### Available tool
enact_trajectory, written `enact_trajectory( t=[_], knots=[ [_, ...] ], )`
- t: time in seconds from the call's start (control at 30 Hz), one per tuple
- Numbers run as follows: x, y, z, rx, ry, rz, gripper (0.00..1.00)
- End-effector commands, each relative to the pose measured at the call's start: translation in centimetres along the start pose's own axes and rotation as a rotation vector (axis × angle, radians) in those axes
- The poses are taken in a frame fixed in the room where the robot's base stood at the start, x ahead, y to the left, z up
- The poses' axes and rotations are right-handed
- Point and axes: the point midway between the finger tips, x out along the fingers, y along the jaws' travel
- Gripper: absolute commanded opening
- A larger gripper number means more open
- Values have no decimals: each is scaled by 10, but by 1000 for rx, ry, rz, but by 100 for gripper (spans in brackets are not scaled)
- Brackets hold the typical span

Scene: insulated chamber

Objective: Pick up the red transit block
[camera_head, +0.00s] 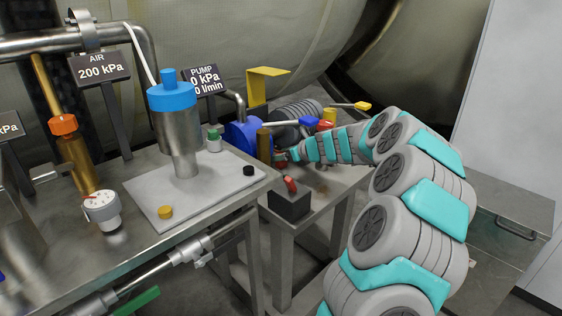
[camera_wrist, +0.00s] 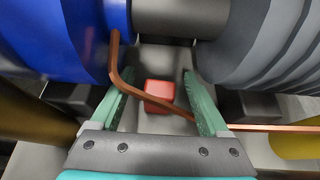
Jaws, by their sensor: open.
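The red transit block (camera_wrist: 160,92) shows in the wrist view on a grey surface, between and beyond the teal fingers of my gripper (camera_wrist: 155,76). The fingers are apart, with nothing held between them. A bent copper pipe (camera_wrist: 150,98) crosses in front of the block and hides part of it. I cannot tell how far the fingertips are from the block or pipe. In the head view my gripper (camera_head: 292,154) reaches in low beside the pump; I cannot clearly make out the block there.
A blue pump housing (camera_wrist: 62,38) is close on the left and a ribbed grey motor (camera_wrist: 262,45) on the right, joined by a dark shaft (camera_wrist: 180,17). A black box with a red switch (camera_head: 289,204) stands at the stand's front. A steel bench (camera_head: 120,262) is left.

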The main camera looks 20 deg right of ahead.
Motion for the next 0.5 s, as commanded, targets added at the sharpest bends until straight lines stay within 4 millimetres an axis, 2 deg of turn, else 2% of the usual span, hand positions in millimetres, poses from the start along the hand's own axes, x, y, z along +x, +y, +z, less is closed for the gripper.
enact_trajectory(
  t=[0.13,0.37,0.5],
  knots=[
    [20,0,-1,-1,1,-1,79],
    [23,0,-1,0,1,-1,79],
    [22,0,-1,0,1,-1,65]
  ],
)
